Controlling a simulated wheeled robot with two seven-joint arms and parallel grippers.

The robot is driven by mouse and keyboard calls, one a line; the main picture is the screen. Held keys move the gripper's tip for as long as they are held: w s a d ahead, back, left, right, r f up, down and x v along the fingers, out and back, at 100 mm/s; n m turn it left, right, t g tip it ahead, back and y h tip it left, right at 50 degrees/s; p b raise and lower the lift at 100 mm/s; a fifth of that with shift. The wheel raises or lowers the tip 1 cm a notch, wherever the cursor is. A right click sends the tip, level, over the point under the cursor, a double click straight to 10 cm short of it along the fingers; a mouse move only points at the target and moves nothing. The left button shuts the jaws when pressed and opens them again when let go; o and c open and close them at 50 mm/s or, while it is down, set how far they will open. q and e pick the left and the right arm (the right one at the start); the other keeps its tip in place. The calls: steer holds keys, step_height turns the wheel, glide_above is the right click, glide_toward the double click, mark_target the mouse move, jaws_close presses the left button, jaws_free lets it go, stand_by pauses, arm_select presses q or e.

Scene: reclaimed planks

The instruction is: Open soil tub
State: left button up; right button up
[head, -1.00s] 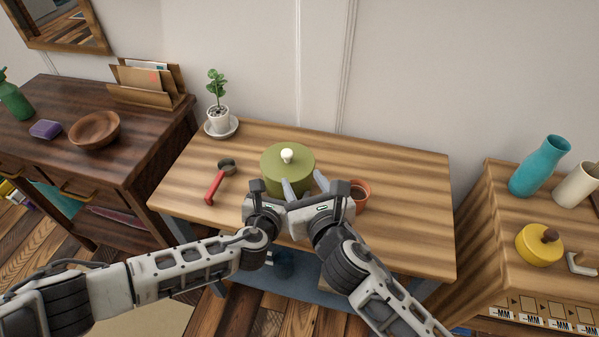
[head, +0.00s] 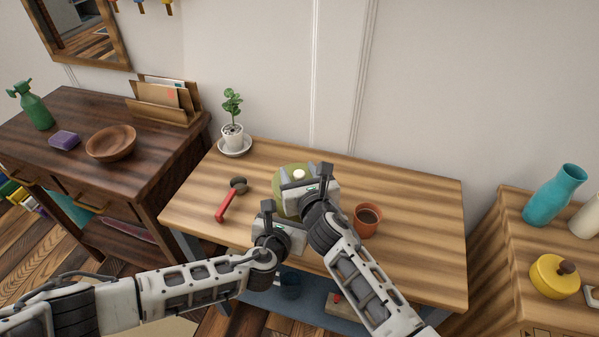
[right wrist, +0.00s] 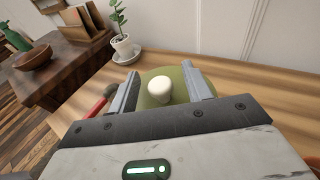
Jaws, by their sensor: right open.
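The soil tub, a round olive-green tub with a lid (head: 284,180) and a cream knob (head: 299,174), stands on the plank table. My right gripper (head: 310,188) is over the tub and hides much of it. In the right wrist view, the open fingers of my right gripper (right wrist: 162,80) are on either side of the knob (right wrist: 159,89), with gaps to it; the green lid (right wrist: 178,76) shows behind. My left gripper (head: 276,226) is in front of the tub, low over the table's front side; its fingers are hidden.
A red-handled scoop (head: 228,203) lies left of the tub. A terracotta pot with dark contents (head: 367,219) stands close to the right of my right gripper. A potted plant (head: 232,132) on a saucer is at the back left. The table's right part (head: 425,220) is clear.

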mark_target(299, 173)
jaws_close()
steer(key=shift+r, duration=0.2)
stand_by(0.5)
steer(key=shift+r, duration=0.85)
steer(key=shift+r, duration=0.1)
steer(key=shift+r, duration=2)
